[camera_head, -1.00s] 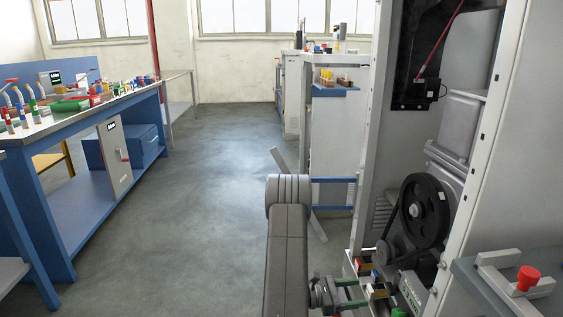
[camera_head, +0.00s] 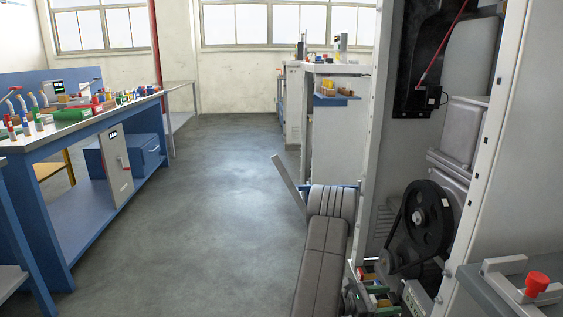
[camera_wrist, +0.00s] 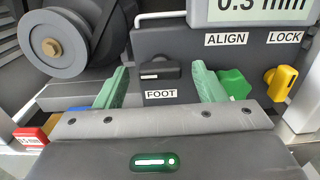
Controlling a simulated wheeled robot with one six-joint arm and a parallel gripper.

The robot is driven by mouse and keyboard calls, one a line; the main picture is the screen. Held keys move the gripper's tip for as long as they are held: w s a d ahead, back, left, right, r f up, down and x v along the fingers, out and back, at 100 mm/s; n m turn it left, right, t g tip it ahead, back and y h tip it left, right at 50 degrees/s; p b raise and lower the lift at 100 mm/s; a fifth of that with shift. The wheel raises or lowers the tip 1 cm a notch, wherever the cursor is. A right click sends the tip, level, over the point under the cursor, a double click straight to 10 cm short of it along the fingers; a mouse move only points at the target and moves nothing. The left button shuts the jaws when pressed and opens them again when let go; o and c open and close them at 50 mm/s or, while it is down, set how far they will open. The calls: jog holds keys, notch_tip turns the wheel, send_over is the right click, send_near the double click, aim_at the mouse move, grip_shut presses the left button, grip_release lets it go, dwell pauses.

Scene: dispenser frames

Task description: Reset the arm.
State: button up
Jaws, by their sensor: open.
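My gripper (camera_wrist: 158,68) shows in the wrist view as two green fingers, spread wide apart with nothing held between them. They point toward a dark panel (camera_wrist: 262,58) labelled FOOT, ALIGN and LOCK. A black knob (camera_wrist: 160,70) at FOOT appears between the fingertips. A green knob (camera_wrist: 235,84) is just right of the right finger, and I cannot tell whether they touch. A yellow knob (camera_wrist: 281,82) is under LOCK. In the head view my arm reaches into the lower part of the open machine cabinet (camera_head: 364,120), where the gripper is hard to make out.
A black pulley (camera_head: 428,218) with a belt is close beside my arm. A blue workbench (camera_head: 75,138) with several tools is on the left. The floor (camera_head: 220,200) between is clear.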

jog(key=shift+a, duration=0.1)
jog(key=s+a+p, duration=0.1)
jog(key=a+p, duration=0.1)
jog(key=a, duration=1.1)
jog(key=d, duration=0.4)
jog(key=d+b, duration=0.1)
jog(key=d, duration=0.4)
jog(key=w+d+b, duration=0.1)
jog(key=d, duration=0.3)
jog(key=shift+d+f, duration=0.1)
jog(key=shift+d, duration=0.05)
jog(key=m+b, duration=0.1)
jog(key=m, duration=0.2)
jog(key=shift+m+b, duration=0.35)
jog(key=shift+m, duration=0.05)
jog(key=m+b, duration=0.1)
jog(key=m, duration=0.3)
jog(key=shift+a, duration=0.4)
jog(key=shift+s+a+p, duration=0.15)
jog(key=shift+a+p, duration=0.3)
jog(key=shift+a, duration=1.35)
